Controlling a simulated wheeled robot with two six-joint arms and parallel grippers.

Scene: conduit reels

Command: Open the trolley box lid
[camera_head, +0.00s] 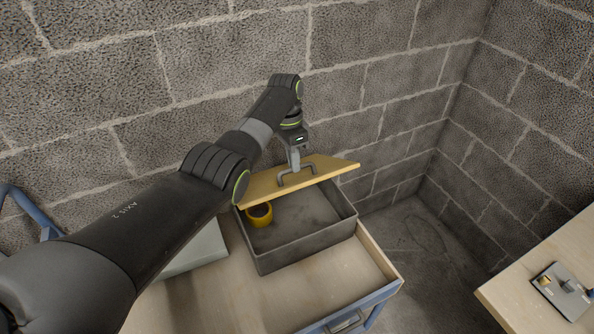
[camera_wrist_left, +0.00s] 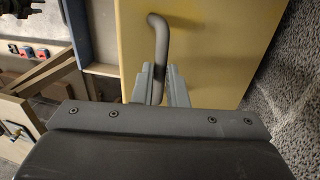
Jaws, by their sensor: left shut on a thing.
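The trolley box (camera_head: 306,251) is a dark grey open-topped box on the wooden trolley top (camera_head: 340,282). Its yellow lid (camera_head: 335,164) is raised and tilted above the back of the box, so the inside shows. A grey bar handle (camera_head: 312,169) stands on the lid; it also shows in the left wrist view (camera_wrist_left: 158,30). My left gripper (camera_head: 294,168) is shut on the handle, and its fingers (camera_wrist_left: 160,85) close around the bar. A yellow ring-shaped roll (camera_head: 259,214) lies in the left part of the box. My right gripper is out of view.
A block wall (camera_head: 230,60) stands close behind the trolley. A pale grey flat-topped thing (camera_head: 200,250) is left of the box, partly behind my arm. A wooden table (camera_head: 515,290) with a small dark plate (camera_head: 562,290) is at right.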

